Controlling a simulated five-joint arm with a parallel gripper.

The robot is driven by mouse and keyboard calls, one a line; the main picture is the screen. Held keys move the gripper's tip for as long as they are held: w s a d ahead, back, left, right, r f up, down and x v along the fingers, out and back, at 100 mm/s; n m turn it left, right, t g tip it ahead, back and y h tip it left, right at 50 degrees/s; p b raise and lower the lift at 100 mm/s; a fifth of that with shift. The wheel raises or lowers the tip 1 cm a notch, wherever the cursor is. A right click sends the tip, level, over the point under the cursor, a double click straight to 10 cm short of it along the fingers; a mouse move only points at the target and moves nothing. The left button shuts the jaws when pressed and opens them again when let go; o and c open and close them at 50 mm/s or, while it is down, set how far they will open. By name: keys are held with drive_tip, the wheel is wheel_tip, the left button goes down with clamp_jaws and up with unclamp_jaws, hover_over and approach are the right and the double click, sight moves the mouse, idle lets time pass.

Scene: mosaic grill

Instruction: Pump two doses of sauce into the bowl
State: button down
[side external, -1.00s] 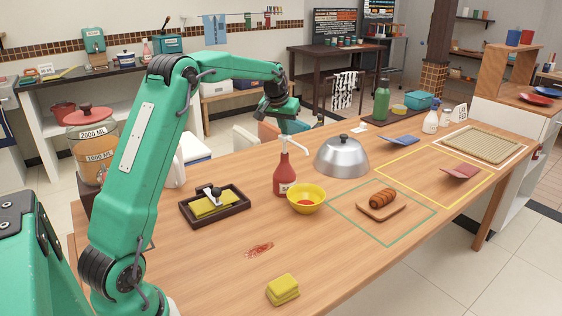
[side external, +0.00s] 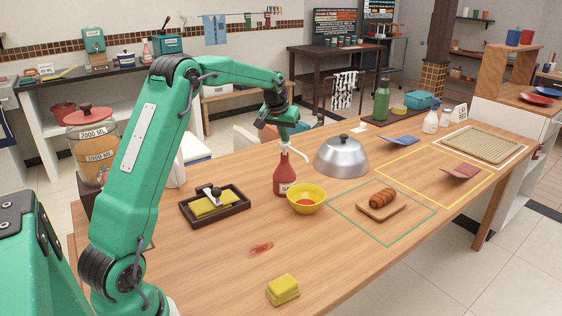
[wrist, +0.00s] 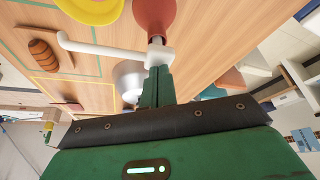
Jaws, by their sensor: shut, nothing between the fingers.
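The red sauce bottle (side external: 284,176) stands upright on the table with a white pump head (wrist: 150,56). Its white spout reaches toward the yellow bowl (side external: 307,206), which sits just right of the bottle with a small red patch of sauce inside. The bowl (wrist: 92,8) and bottle (wrist: 155,14) also show at the top of the wrist view. My gripper (side external: 286,141) is shut and empty, pointing down right over the pump head. In the wrist view its fingertips (wrist: 157,74) are at the pump head; I cannot tell whether they press it.
A steel dome (side external: 341,158) stands behind and right of the bowl. A bread roll on a board (side external: 381,204) lies right of the bowl. A dark tray (side external: 241,210) with a yellow sponge is at left. A red smear (side external: 261,249) and yellow sponges (side external: 283,289) lie in front.

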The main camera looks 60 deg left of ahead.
drive_tip(key=shift+r, duration=1.9)
drive_tip(key=shift+r, duration=0.1)
wheel_tip(320, 180, up, 6)
drive_tip(key=shift+f, duration=0.1)
idle(0.4)
drive_tip(key=shift+d, duration=0.15)
